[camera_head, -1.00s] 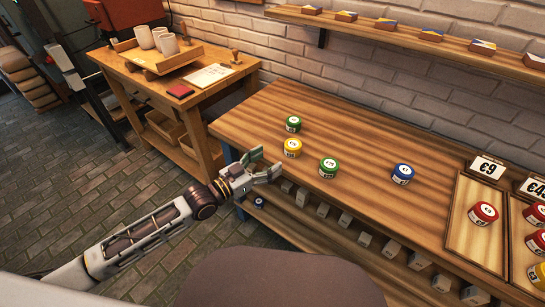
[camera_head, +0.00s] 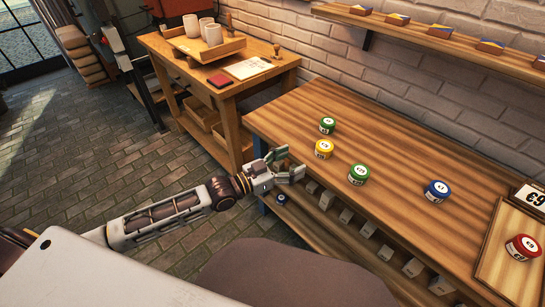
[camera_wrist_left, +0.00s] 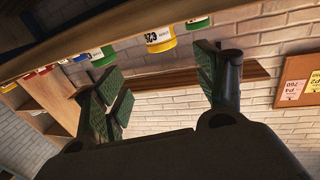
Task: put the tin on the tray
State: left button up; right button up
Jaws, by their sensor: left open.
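Several tins stand upright on the wooden bench: a small green tin (camera_head: 327,125), a yellow tin (camera_head: 324,149), a larger green tin (camera_head: 358,175) and a blue tin (camera_head: 436,192). A red tin (camera_head: 522,247) stands on a flat wooden tray (camera_head: 492,272) at the right, partly cut off by the picture edge. My left gripper (camera_head: 284,168) is open and empty at the bench's front-left edge, left of and apart from the yellow tin. In the left wrist view, the open fingers (camera_wrist_left: 158,78) have nothing between them; the yellow tin (camera_wrist_left: 160,39) shows beyond. My right gripper is out of view.
A side table at the upper left holds another wooden tray (camera_head: 228,46) with cups (camera_head: 212,34). A price card (camera_head: 530,198) stands at the tray's back. A wall shelf (camera_head: 420,38) runs above the bench. The bench middle is clear between the tins.

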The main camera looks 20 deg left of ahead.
pick_arm(q)
jog(key=s+a+f+n+g+y, duration=0.1)
jog(key=a+f+y, duration=0.2)
jog(key=f, duration=0.7)
jog(key=a+f+n+g+y, duration=0.1)
jog(key=a+f+n+y, duration=0.15)
jog(key=f, duration=0.75)
jog(key=s+a+f+n+g+y, duration=0.1)
jog(key=a+f+g+y, duration=0.2)
jog(key=f, duration=0.7)
jog(key=s+a+f+n+g+y, duration=0.1)
jog(key=s+a+f+g+y, duration=0.1)
jog(key=s+f, duration=0.8)
jog(key=s+a+f+n+g+y, duration=0.1)
jog(key=s+a+f+g, duration=0.1)
jog(key=s+f, duration=0.8)
jog(key=shift+s+g+y, duration=0.35)
jog(key=shift+s+g, duration=0.4)
jog(key=shift+g, duration=0.15)
jog(key=shift+o, duration=0.5)
jog(key=shift+w, duration=0.1)
